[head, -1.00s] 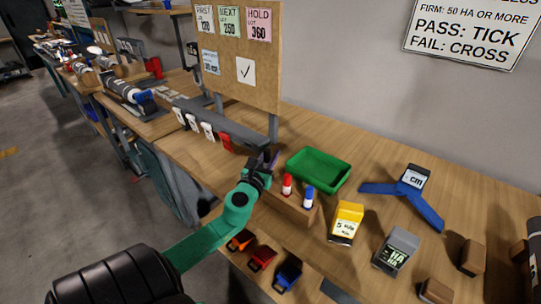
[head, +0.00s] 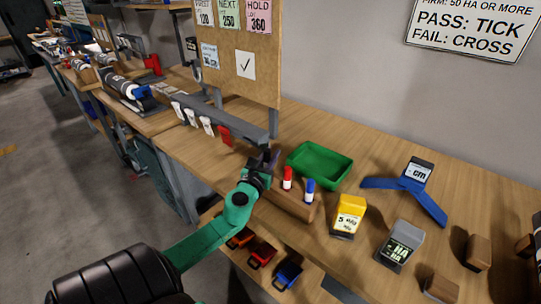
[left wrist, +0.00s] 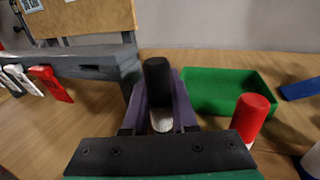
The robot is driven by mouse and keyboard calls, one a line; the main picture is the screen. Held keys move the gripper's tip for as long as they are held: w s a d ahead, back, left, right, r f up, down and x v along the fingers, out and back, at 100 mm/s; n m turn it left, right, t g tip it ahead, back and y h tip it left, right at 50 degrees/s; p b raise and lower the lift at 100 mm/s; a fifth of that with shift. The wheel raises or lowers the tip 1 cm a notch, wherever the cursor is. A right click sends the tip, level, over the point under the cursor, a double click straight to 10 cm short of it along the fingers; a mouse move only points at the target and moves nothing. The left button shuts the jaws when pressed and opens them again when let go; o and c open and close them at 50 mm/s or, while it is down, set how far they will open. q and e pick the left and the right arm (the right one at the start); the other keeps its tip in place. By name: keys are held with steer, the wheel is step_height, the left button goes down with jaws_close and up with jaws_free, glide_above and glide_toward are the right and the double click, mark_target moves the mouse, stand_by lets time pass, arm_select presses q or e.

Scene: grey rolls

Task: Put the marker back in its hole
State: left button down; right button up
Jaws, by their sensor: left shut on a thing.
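My left gripper (head: 268,162) is shut on a marker with a black cap (left wrist: 157,82) and a pale body. In the left wrist view the marker stands roughly upright between the purple fingers; its lower end is hidden. The wooden marker block (head: 292,207) holds a red-capped marker (head: 287,178) and a blue-capped marker (head: 309,191). My gripper is at the left end of the block; I cannot tell whether the held marker touches it. The red cap also shows in the left wrist view (left wrist: 252,115), right of the fingers. My right gripper is not in view.
A green tray (head: 345,182) lies just behind the block. A grey rail with hanging tags (head: 226,135) and a cork board (head: 238,88) stand behind left. A yellow gauge (head: 348,215), a grey gauge (head: 401,245) and a blue stand (head: 428,206) are to the right.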

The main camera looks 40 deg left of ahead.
arm_select(q)
steer(key=shift+f+b, duration=1.05)
steer(key=shift+f, duration=0.15)
steer(key=c, duration=0.6)
jaws_free()
steer(key=b+v, duration=0.3)
steer(key=v, duration=1.1)
steer(key=shift+s+d+r+b, duration=0.1)
steer(key=shift+s+b, duration=0.15)
steer(key=shift+b, duration=0.05)
